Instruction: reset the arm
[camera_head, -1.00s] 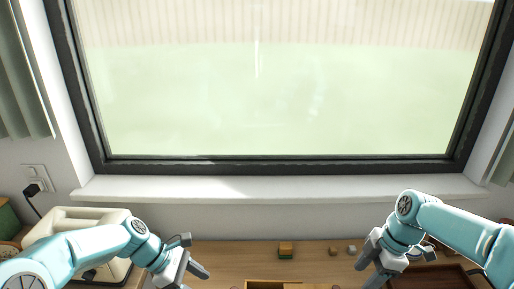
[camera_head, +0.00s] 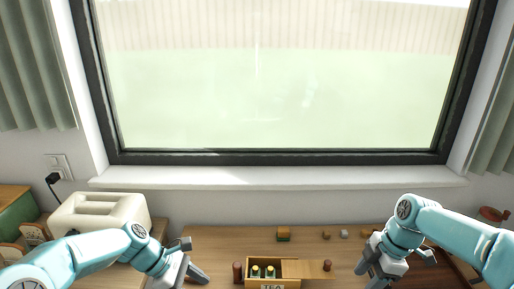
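My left gripper (camera_head: 190,262) comes in from the left, over the left end of the wooden table top (camera_head: 215,240). Its two grey fingers are spread apart with nothing visible between them. My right gripper (camera_head: 370,265) is at the right, pointing down and left over the table. Its fingers look apart and I see nothing held between them. Both grippers are clear of the wooden box (camera_head: 305,270), which sits between them at the bottom of the view with small yellow-topped items inside.
A cream toaster (camera_head: 97,212) stands left, behind my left arm. Small wooden blocks (camera_head: 284,234) lie near the back of the table. Dark reddish cylinders flank the box, one at left (camera_head: 238,272). A dark tray (camera_head: 432,272) is at right. A window sill (camera_head: 280,178) runs behind.

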